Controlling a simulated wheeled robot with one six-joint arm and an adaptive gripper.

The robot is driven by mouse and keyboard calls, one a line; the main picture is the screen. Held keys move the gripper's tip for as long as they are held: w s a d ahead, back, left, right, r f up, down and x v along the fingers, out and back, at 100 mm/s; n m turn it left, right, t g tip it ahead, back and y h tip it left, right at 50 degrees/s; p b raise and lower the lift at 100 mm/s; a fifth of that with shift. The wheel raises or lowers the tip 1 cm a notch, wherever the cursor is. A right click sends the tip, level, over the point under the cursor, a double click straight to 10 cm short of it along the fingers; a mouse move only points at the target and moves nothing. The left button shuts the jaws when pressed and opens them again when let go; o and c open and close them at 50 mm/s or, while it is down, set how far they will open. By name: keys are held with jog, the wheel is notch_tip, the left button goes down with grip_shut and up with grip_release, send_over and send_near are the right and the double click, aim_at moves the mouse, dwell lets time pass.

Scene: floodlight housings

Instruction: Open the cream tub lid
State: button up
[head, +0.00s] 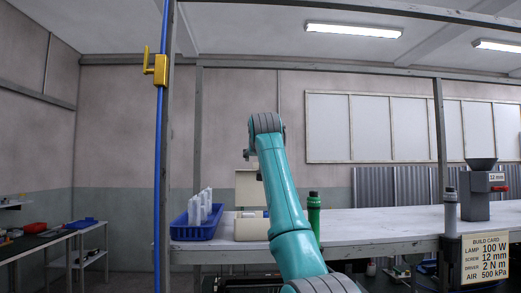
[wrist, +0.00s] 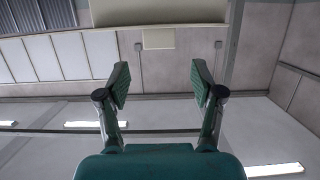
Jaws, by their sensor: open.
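The cream tub (head: 250,229) stands on the long pale bench. Its lid (head: 246,188) stands raised, roughly upright, at the tub's back; my arm covers part of the tub and lid. In the wrist view a cream panel, which looks like the lid (wrist: 160,14), crosses the top edge with a small cream tab (wrist: 158,39) projecting from it. My gripper (wrist: 160,78) is open and empty, its two green-padded fingers apart from the panel and tab. In the head view the gripper is mostly hidden behind my teal arm, near the lid.
A blue bin (head: 196,232) with several white pieces stands just left of the tub. A green bottle (head: 314,215) stands to its right. Farther right are a grey bottle (head: 450,212) and a hopper machine (head: 477,195). The bench between the bottles is clear. A blue pole (head: 161,150) rises at left.

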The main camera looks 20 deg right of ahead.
jog(key=v, duration=0.8)
dwell(0.4)
